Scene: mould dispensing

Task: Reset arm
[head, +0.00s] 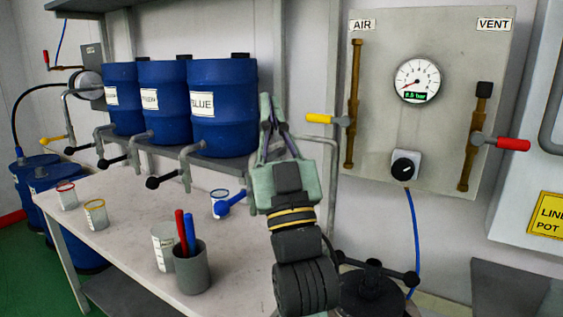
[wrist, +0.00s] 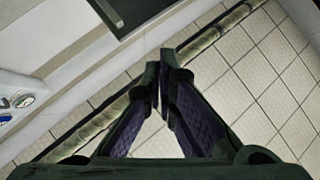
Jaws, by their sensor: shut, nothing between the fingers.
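My gripper (head: 266,108) is raised in front of the wall in the head view, between the blue drums and the gauge panel. Its two fingers point up and meet at the tips, with nothing held. In the wrist view, the fingertips (wrist: 160,75) are together, with a tiled surface behind them. My arm comes up from the lower middle of the head view, to the right of the workbench (head: 120,215).
Blue drums (head: 222,110) with taps stand on a shelf above the bench. The bench holds small cups (head: 96,214) and a grey holder (head: 191,268) with red and blue sticks. At right are the gauge panel (head: 432,120), with yellow and red valve handles, and a dark lidded pot (head: 372,295).

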